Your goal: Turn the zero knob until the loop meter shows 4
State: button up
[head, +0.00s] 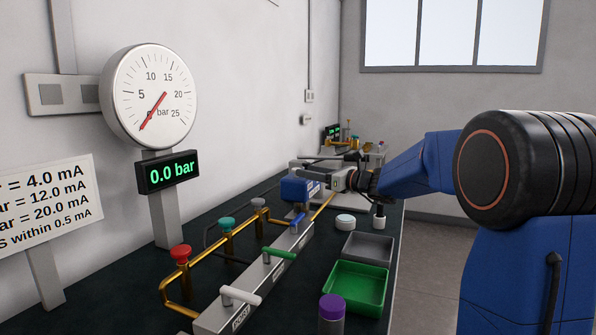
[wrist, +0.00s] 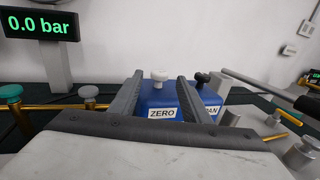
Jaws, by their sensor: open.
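The blue transmitter (wrist: 160,97) has a ZERO label (wrist: 162,113) and a partly hidden SPAN label (wrist: 211,112). My gripper (wrist: 160,80) is open and empty. In the wrist view its fingers frame the zero knob left and right, with gaps on both sides; I cannot tell how far beyond the tips it is. The head view shows my gripper (head: 322,172) by the blue transmitter (head: 299,190). A small green display (head: 332,131) stands far back, unreadable.
A dial gauge (head: 149,97) and a 0.0 bar display (head: 170,171) stand at left. A valve manifold (head: 263,275) with coloured handles lies in front. A green tray (head: 357,287), a grey tray (head: 368,247) and a purple-capped bottle (head: 332,315) stand at the right.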

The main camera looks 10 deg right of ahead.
jog(key=v, duration=0.7)
jog(key=shift+s+d, duration=0.2)
